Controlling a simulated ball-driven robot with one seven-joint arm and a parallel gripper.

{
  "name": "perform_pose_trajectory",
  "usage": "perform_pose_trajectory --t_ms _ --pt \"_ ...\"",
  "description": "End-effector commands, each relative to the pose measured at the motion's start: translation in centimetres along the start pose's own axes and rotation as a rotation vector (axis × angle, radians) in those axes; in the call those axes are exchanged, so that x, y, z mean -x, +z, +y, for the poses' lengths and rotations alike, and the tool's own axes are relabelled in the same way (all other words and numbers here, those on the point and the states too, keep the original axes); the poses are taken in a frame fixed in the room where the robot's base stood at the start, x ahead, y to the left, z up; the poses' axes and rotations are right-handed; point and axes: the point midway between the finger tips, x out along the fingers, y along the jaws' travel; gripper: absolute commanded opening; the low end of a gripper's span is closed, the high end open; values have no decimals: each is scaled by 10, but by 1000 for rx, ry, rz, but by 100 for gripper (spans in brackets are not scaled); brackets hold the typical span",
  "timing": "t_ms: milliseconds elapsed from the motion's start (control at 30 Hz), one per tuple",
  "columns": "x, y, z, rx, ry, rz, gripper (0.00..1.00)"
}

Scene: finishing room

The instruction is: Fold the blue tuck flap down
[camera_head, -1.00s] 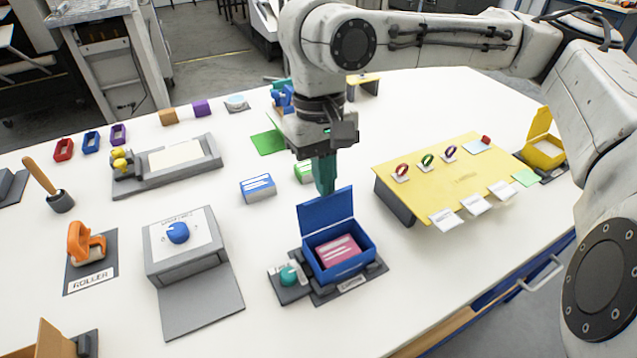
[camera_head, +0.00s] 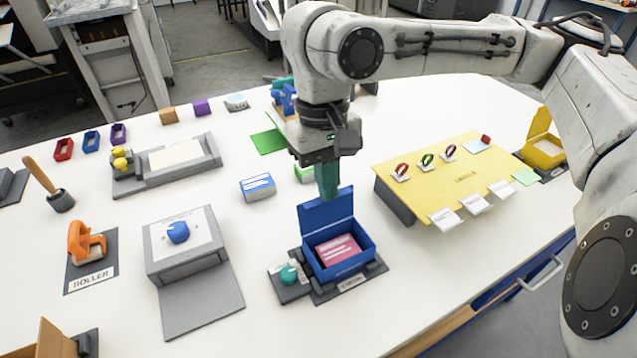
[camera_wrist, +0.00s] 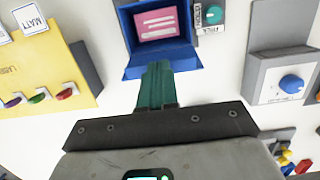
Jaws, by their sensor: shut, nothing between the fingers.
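The blue box (camera_head: 343,262) stands in a dark holder on the table, with a pink card (camera_head: 338,250) inside. Its blue tuck flap (camera_head: 326,211) stands up at the far edge of the box. My gripper (camera_head: 327,194) is shut and empty, its green fingers pointing down just behind the top of the flap. In the wrist view the fingertips (camera_wrist: 157,68) overlap the edge of the flap (camera_wrist: 184,60), and the box opening with the pink card (camera_wrist: 160,24) lies beyond. I cannot tell whether the fingers touch the flap.
A teal knob (camera_head: 289,274) sits on the holder's left side. A grey station with a blue knob (camera_head: 178,232) stands to the left. A yellow board (camera_head: 455,180) with rings and cards is to the right. A blue-and-white box (camera_head: 257,187) lies behind left.

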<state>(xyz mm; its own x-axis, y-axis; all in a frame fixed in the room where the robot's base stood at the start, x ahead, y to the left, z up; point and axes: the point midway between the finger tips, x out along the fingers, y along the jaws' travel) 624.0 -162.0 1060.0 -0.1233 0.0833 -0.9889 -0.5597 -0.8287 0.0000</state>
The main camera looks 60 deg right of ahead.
Motion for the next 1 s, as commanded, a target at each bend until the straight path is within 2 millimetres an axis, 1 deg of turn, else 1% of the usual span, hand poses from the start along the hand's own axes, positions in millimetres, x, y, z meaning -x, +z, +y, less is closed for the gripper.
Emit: perform_pose_trajectory --t_ms 333,733,1000 --pt "1 0 0 0 0 -1 0" --pt "18 -1 0 0 -1 -1 0" --pt "23 -1 0 0 0 -1 0"
